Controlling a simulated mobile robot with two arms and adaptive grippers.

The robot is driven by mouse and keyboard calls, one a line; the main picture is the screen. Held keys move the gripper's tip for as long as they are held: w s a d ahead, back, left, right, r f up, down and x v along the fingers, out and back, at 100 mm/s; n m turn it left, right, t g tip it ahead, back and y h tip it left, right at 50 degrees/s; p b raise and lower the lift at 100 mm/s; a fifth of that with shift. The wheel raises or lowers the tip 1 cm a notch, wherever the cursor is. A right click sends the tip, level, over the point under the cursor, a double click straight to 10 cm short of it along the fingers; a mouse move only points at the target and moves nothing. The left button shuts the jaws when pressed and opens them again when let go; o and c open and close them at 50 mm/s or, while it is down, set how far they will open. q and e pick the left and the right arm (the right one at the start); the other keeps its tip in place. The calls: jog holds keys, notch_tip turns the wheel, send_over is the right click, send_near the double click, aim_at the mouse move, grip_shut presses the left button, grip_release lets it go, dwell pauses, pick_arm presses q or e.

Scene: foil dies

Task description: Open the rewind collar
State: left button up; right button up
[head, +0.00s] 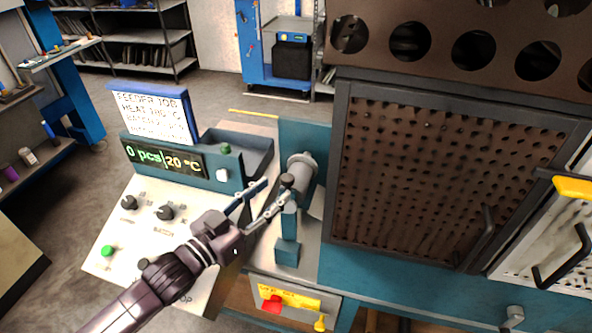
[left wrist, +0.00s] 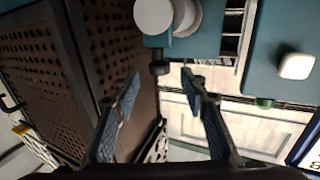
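The rewind collar appears to be the grey cylindrical part (head: 302,168) on the teal bracket beside the perforated door. A small black knob (head: 287,181) sits at its lower left. In the left wrist view the round grey-white end (left wrist: 154,14) is at the top, with the black knob (left wrist: 159,68) just below it. My left gripper (head: 273,193) is open, its fingertips close to the knob. In the left wrist view its fingers (left wrist: 161,78) stand apart on either side of the knob, with nothing visibly gripped. I cannot tell whether they touch it. My right gripper is not in view.
A control panel (head: 130,234) with knobs and a green button lies left, below a display (head: 163,156) reading 0 pcs and 20 °C. A job card (head: 153,117) stands behind it. The perforated dark door (head: 440,170) closes off the right side. A teal post (head: 288,250) stands below the collar.

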aim_at(283, 183)
pick_arm(q)
jog(key=x, duration=0.2)
jog(key=p+x, duration=0.1)
jog(key=shift+w+d+r, duration=0.15)
jog(key=shift+d+r, duration=0.1)
jog(key=shift+r, duration=0.05)
jog(key=shift+f+x, duration=0.25)
jog(key=shift+x, duration=0.9)
jog(key=shift+w+d, duration=0.15)
jog(key=c, duration=0.8)
jog(key=shift+c, duration=1.4)
grip_shut()
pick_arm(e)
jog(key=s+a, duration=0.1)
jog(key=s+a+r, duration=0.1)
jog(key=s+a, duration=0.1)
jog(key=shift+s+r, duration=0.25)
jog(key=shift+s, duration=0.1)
